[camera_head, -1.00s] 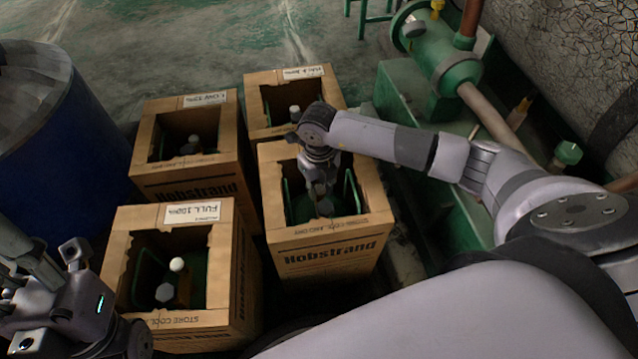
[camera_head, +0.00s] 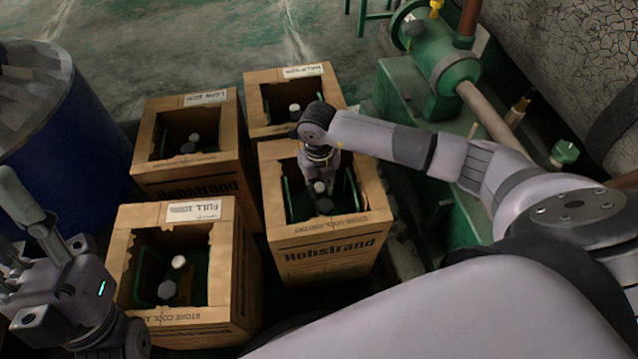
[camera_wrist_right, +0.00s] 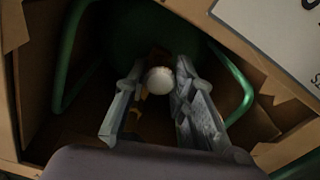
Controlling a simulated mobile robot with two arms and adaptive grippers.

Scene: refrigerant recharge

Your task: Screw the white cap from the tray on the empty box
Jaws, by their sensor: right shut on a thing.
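The white cap (camera_wrist_right: 160,80) shows as a pale round top between the two fingers of my right gripper (camera_wrist_right: 158,90). The fingers are shut on the cap. They hide the cap's lower edge, so I cannot tell whether it sits on the thread. The arm covers the back rim of this box, so no label shows in the head view. My left gripper (camera_head: 45,300) is at the lower left, away from the boxes; its fingertips are unclear.
Three more boxes stand close by: one labelled FULL (camera_head: 200,210), one LOW (camera_head: 205,98), and one at the back (camera_head: 302,71). A blue drum (camera_head: 50,140) is at left. Green machinery (camera_head: 440,75) stands at right. The tray is not visible.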

